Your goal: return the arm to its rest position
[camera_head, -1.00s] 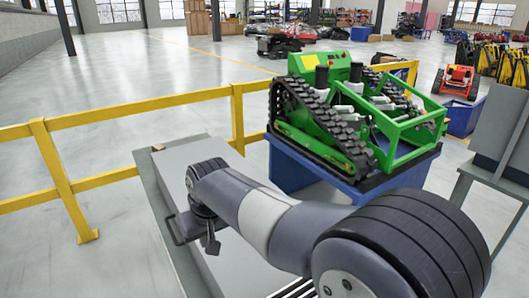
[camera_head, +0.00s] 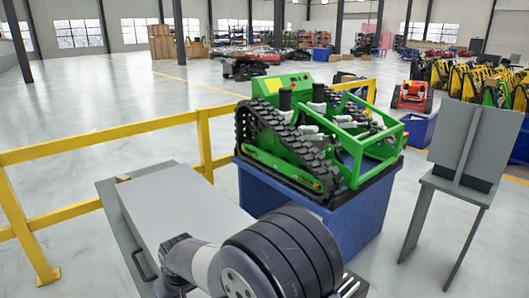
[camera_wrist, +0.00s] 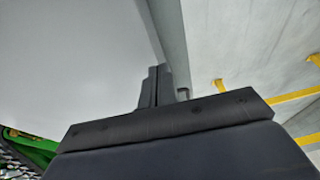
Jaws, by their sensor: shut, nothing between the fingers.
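My arm (camera_head: 200,262) is folded close at the bottom of the head view, with its large dark joint in front. My gripper (camera_wrist: 155,86) shows in the wrist view as dark fingers pressed together, with nothing between them. In the head view its end is cut off by the lower edge.
A green tracked carrier (camera_head: 300,135) stands on a blue base (camera_head: 345,225) beyond the box. A yellow railing (camera_head: 100,137) runs behind the box. A grey panel stand (camera_head: 455,180) is at right. Open floor (camera_head: 90,95) lies beyond the railing.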

